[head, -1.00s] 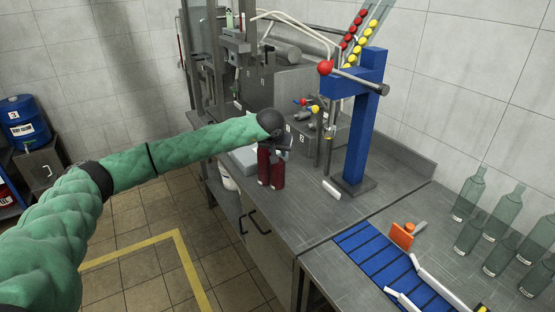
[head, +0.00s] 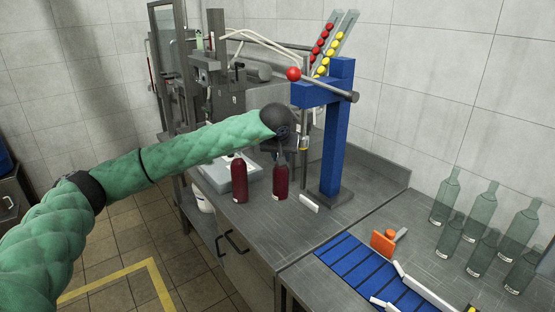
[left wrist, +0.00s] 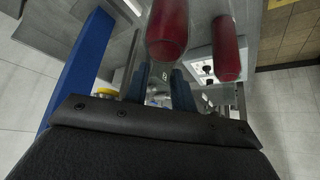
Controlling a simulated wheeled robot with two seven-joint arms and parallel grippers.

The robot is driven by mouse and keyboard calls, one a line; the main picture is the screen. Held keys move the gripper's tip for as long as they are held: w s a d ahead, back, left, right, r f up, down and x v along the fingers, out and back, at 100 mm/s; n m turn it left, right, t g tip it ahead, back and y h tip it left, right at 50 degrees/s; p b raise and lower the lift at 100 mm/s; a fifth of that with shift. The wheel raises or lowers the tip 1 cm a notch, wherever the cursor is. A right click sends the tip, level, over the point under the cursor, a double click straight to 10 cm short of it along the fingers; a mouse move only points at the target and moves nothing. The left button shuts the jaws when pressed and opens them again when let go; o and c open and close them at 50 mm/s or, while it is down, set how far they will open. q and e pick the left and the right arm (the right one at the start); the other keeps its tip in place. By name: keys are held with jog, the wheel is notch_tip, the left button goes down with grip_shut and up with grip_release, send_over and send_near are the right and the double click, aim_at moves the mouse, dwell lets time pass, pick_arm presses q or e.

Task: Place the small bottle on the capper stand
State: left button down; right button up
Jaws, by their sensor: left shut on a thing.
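Two dark red bottles show in the head view. My left gripper (head: 282,148) is shut on the right red bottle (head: 281,182), near its neck, and the bottle hangs upright. I cannot tell whether its bottom touches the bench. The other red bottle (head: 239,180) stands apart to the left. In the left wrist view the held bottle (left wrist: 167,30) is at the fingers, with the other bottle (left wrist: 227,50) beside it. The capper stand (head: 336,135), a blue column with a red-knobbed lever (head: 293,74), stands just right of the held bottle. My right gripper is not in view.
A small white block (head: 309,203) lies on the bench in front of the capper. A blue slatted conveyor (head: 357,268) with an orange paddle (head: 382,243) is at front right. Several clear bottles (head: 446,197) stand at right.

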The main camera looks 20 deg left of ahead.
pick_arm(q)
jog(key=shift+m+h, duration=0.4)
jog(key=shift+m, duration=0.3)
jog(key=s, duration=0.1)
jog(key=s+r, duration=0.1)
jog(key=s+d, duration=0.1)
jog(key=s, duration=0.1)
jog(key=shift+r, duration=0.15)
jog(key=shift+a, duration=0.1)
